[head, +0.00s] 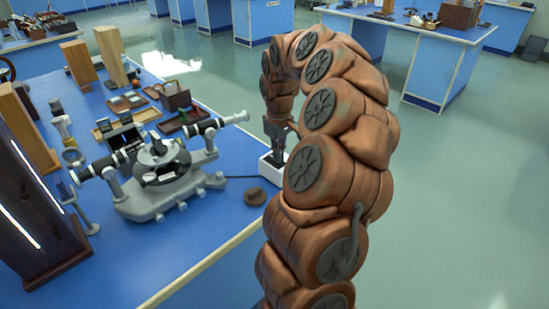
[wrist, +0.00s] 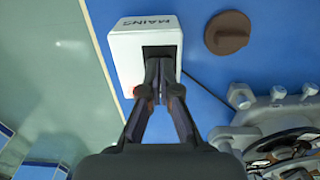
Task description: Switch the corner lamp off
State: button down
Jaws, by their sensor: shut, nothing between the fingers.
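A white box marked MAINS (wrist: 128,48) sits at the table's edge, with a dark recess or rocker in its top; it also shows in the head view (head: 269,171). My gripper (wrist: 160,72) is shut and empty, pointing down with its fingertips over or at the dark part; contact cannot be told. It also shows in the head view (head: 279,153). The fingers hide part of the dark area. A reddish glow shows beside the left finger. A tall dark wooden housing (head: 62,232) with bright lit strips stands at the left; whether it is the corner lamp is unclear.
A grey spectrometer (head: 150,203) stands left of the box on the blue table (head: 215,225). A brown round knob-like piece (head: 255,197) lies in front of the box, also in the wrist view (wrist: 228,32). A dark cord leaves the box. Open floor (head: 450,180) lies right.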

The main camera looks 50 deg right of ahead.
jog(key=shift+r+p, duration=1.1)
jog(key=shift+r, duration=2.35)
